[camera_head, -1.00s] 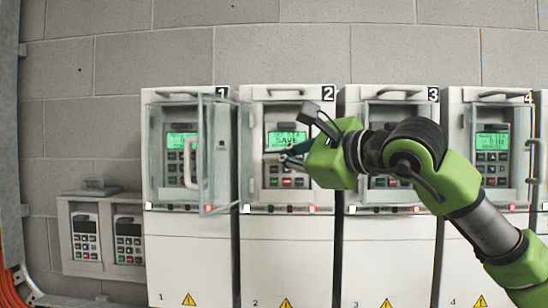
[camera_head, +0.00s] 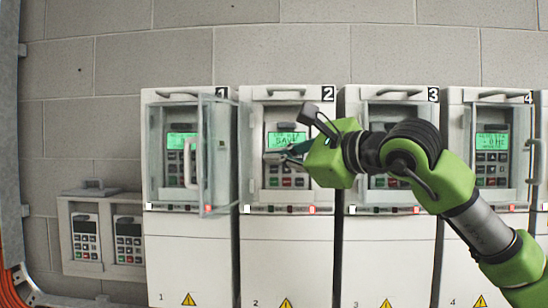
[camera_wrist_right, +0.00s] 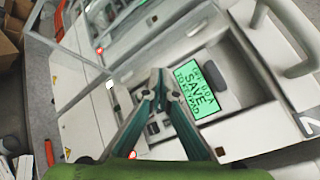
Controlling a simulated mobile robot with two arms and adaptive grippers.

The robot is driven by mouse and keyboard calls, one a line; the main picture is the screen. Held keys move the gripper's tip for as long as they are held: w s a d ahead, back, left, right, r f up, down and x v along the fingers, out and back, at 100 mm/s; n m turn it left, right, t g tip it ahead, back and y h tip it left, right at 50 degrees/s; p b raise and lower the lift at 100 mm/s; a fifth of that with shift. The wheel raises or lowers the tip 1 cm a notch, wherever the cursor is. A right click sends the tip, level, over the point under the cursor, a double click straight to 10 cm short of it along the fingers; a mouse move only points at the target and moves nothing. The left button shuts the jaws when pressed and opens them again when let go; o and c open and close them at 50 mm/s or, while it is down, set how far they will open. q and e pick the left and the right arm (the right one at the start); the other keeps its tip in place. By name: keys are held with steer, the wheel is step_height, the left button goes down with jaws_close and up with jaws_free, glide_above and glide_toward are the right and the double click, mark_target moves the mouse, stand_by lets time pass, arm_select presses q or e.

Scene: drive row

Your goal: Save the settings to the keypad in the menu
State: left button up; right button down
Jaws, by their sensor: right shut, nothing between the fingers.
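Drive 2 (camera_head: 287,240) is a white cabinet whose keypad has a lit green display (camera_head: 287,140). In the right wrist view the display (camera_wrist_right: 200,92) reads "SAVE" with "TO KEYPAD" under it. Dark buttons, with a few red and green ones, sit below the display. My right gripper (camera_head: 268,158) is shut and empty in front of this keypad, at its upper left buttons just under the display. In the right wrist view its fingertips (camera_wrist_right: 158,76) meet beside the display and hide some buttons. I cannot tell whether they touch. My left gripper is not in view.
A clear door (camera_head: 218,155) stands swung out between drives 1 and 2. Drives 3 (camera_head: 388,250) and 4 (camera_head: 478,275) stand to the right, partly behind my right arm. Two small keypads hang in a wall holder (camera_head: 103,268) at left.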

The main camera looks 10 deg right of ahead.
steer(key=shift+w, duration=0.25)
stand_by(0.4)
steer(key=shift+s, duration=0.1)
steer(key=shift+s+a+f+b, duration=0.1)
steer(key=shift+s+a+b, duration=0.05)
steer(key=shift+s+b, duration=0.4)
steer(key=shift+s, duration=0.1)
steer(key=shift+s, duration=0.1)
steer(key=s+b, duration=0.1)
steer(key=s+a, duration=0.1)
steer(key=s, duration=0.1)
steer(key=s+b, duration=0.1)
steer(key=shift+s+a+b, duration=0.25)
steer(key=shift+s+b, duration=0.1)
stand_by(1.2)
